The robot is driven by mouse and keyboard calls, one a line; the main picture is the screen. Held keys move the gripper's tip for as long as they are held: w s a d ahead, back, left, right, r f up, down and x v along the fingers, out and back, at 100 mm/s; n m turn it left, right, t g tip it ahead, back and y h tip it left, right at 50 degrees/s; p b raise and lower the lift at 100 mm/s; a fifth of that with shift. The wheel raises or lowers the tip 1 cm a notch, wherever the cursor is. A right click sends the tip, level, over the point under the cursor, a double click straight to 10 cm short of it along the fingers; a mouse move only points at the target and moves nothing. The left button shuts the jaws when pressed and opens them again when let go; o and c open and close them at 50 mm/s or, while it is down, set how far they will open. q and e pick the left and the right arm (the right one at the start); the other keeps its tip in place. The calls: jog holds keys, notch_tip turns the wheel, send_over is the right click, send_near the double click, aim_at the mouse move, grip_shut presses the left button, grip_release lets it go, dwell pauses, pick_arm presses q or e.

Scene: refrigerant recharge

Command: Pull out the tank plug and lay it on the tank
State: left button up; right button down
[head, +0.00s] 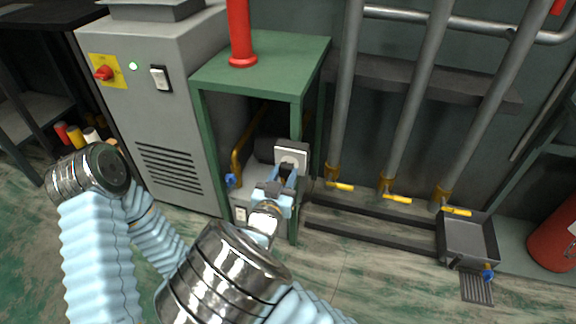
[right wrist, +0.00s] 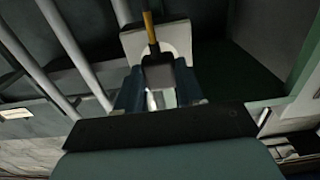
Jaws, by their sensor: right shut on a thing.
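The tank (head: 250,184) is a grey box low inside the green stand, with a blue valve (head: 230,180) on its left side. My right gripper (head: 281,181) is at the tank's right part, just in front of a pale square plate (head: 291,154). Its fingers are shut on a small dark block, which I take for the tank plug (right wrist: 160,74); the plate (right wrist: 181,36) shows behind it in the right wrist view. A yellow rod appears above the block. My gripper hides part of the tank, and I cannot tell whether the plug is still seated. My left gripper is out of view.
The green stand (head: 268,66) closes in above the tank, with a red cylinder (head: 240,35) on top. A grey cabinet (head: 165,110) stands left. Pipes with yellow-handled valves (head: 397,198) and a dark tray (head: 467,238) are right. The floor in front is clear.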

aim_at(285, 173)
jog(key=shift+p+v, duration=0.3)
jog(key=shift+v, duration=1.9)
